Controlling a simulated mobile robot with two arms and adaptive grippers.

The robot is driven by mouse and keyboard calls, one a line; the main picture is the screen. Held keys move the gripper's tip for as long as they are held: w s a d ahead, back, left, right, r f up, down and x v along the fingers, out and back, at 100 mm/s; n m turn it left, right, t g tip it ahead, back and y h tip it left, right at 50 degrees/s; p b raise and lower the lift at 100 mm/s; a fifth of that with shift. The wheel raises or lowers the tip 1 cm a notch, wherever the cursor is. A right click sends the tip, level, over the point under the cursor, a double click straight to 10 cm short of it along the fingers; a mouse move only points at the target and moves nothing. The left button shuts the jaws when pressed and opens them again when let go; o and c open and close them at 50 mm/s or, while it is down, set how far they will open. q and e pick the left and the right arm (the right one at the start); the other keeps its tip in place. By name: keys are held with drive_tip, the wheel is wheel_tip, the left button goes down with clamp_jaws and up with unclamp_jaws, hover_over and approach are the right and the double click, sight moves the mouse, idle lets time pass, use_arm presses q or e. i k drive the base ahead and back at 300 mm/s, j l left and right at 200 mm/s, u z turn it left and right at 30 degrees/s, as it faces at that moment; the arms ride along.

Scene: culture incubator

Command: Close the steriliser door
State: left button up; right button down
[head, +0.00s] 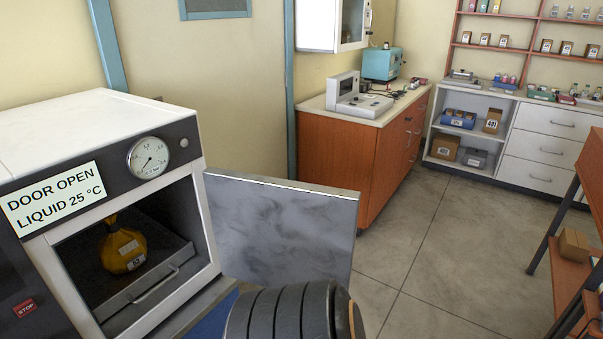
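The steriliser (80,116) stands at the left in the head view, a white and dark box with a round gauge. Its display reads "DOOR OPEN LIQUID 25 °C". Its door (285,228) is a grey metallic panel that stands wide open, swung out to the right of the chamber. A yellow bag (123,248) with a label sits inside on a tray (150,286). A dark ribbed part of my own arm shows at the bottom centre, in front of the door's lower edge. Neither gripper is in view.
An orange-brown cabinet (352,160) with a bench instrument stands behind the door. White drawers and shelves (545,148) line the back right. A table (592,190) edges in at the right. The tiled floor (455,250) between is clear.

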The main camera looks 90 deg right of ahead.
sight(269, 232)
drive_tip(key=k+l, duration=0.1)
drive_tip(key=l, duration=0.3)
drive_tip(key=k+l, duration=0.15)
drive_tip(key=l, duration=0.3)
drive_tip(key=k+l, duration=0.1)
drive_tip(key=l, duration=0.3)
drive_tip(key=k+l, duration=0.15)
drive_tip(key=l, duration=0.25)
drive_tip(key=k+l, duration=0.1)
drive_tip(key=l, duration=0.35)
drive_tip(key=k+l, duration=0.1)
drive_tip(key=l, duration=0.3)
drive_tip(key=k+l, duration=0.15)
drive_tip(key=l, duration=0.3)
